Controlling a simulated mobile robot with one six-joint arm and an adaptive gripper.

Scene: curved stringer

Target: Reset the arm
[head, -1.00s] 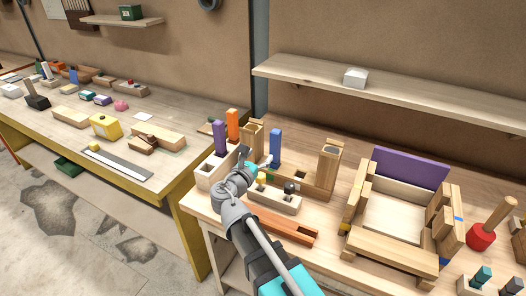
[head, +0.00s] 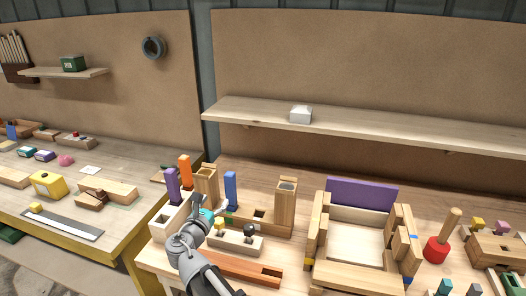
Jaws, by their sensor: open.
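My gripper (head: 211,206) is in the head view, at the end of my grey arm, above the left part of the near workbench. It is open and looks empty, though its fingers are small and partly hidden by the wrist. It is close to a wooden holder block (head: 206,186) and a blue upright block (head: 231,190). A purple block (head: 172,184) and an orange block (head: 185,170) stand upright to its left.
A pale block with square holes (head: 166,222) and a long orange-brown tray (head: 240,269) flank the arm. A wooden box with a purple back panel (head: 361,195) stands to the right, beside a red mallet (head: 437,249). A wall shelf (head: 400,133) runs above.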

